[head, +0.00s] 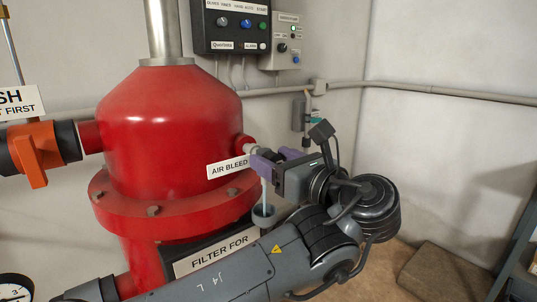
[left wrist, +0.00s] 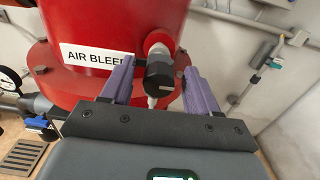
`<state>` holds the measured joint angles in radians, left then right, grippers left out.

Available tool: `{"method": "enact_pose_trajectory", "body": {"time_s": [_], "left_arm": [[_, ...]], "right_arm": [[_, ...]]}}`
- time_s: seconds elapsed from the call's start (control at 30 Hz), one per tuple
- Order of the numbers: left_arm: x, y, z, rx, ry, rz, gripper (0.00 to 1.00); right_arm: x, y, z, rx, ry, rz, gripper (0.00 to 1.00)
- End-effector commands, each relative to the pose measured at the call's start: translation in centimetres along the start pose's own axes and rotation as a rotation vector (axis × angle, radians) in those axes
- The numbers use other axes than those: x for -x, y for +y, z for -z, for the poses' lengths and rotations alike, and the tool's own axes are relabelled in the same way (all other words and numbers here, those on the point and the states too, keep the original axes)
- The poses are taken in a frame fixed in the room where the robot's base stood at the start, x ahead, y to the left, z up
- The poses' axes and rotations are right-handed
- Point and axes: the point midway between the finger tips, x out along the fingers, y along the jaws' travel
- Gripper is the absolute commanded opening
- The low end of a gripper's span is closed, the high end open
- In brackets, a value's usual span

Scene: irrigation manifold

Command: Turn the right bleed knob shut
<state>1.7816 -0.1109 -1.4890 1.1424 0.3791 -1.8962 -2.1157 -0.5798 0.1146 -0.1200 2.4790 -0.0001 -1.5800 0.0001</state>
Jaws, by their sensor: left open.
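The dark bleed knob (left wrist: 159,74) sits on a pale fitting on the side of the red filter vessel (head: 170,115), beside an "AIR BLEED" label (head: 228,167). My left gripper (head: 276,157) is at the knob, with its purple fingers open. In the left wrist view the gripper (left wrist: 159,68) has one finger on each side of the knob, with a visible gap at least on the right. In the head view the knob (head: 267,153) is partly hidden by the fingers. My right gripper is not in view.
A small grey cup (head: 263,215) hangs below the bleed. An orange-handled valve (head: 36,153) is at the left. Control boxes (head: 230,27) and a conduit (head: 430,90) are on the wall behind. A gauge (head: 15,290) is at lower left. Open space lies right of my arm.

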Motion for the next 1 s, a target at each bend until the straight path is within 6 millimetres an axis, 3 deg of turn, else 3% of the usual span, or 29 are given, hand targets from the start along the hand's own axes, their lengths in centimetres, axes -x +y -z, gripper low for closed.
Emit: {"method": "enact_pose_trajectory", "body": {"time_s": [0.2, 0.6, 0.93, 1.0], "left_arm": [[-1.8, 0.0, 0.0, 0.002, 0.001, -0.001, 0.60], [-2.2, 0.0, -0.1, 0.001, 0.000, 0.000, 0.60], [-2.2, 0.0, -0.1, 0.001, 0.000, 0.000, 0.09], [-2.2, 0.0, -0.1, 0.002, 0.000, 0.000, 0.08]], "right_arm": [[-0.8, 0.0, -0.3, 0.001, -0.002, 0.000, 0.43], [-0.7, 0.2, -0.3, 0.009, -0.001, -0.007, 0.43], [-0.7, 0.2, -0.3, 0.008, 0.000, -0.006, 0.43], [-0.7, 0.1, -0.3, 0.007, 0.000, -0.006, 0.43]]}}
